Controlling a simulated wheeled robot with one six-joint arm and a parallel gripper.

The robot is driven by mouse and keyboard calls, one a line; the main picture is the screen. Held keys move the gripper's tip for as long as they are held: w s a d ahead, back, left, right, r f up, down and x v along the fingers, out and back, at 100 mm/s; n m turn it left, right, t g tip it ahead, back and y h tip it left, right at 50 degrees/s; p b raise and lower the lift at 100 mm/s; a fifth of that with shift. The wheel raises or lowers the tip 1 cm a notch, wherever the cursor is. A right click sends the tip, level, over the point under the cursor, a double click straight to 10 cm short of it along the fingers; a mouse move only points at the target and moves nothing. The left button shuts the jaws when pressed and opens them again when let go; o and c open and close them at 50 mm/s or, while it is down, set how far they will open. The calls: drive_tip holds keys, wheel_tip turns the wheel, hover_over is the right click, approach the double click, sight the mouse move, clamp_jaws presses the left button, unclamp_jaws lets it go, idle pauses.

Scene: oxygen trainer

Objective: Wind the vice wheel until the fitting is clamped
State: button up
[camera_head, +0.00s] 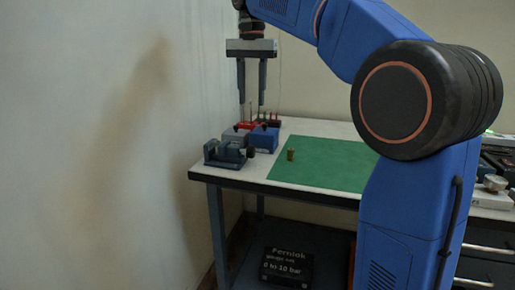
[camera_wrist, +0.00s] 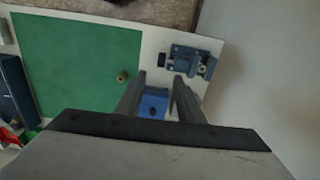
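A dark blue-grey vice (camera_head: 222,153) sits at the left front corner of the bench. Its black wheel (camera_head: 250,152) is on its right side. In the wrist view the vice (camera_wrist: 187,57) is at upper right, with the wheel (camera_wrist: 162,60) on its left. A small round piece (camera_wrist: 202,68) shows at the vice; I cannot tell if it is the fitting or is gripped. A small brass piece (camera_head: 290,155) stands on the green mat, also seen in the wrist view (camera_wrist: 122,76). My gripper (camera_head: 252,103) is open, empty, pointing down above the bench, apart from the vice.
A blue block (camera_head: 264,138), a grey block (camera_head: 235,136) and red holders with upright pins (camera_head: 270,122) stand behind the vice. The wall (camera_head: 100,150) is close on the left. The green mat (camera_head: 330,165) is mostly clear. A labelled black box (camera_head: 286,268) is below.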

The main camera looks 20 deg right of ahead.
sight(251, 146)
drive_tip(key=f, duration=1.1)
drive_tip(key=w+f, duration=0.1)
drive_tip(key=f, duration=0.4)
drive_tip(key=shift+f, duration=0.3)
clamp_jaws()
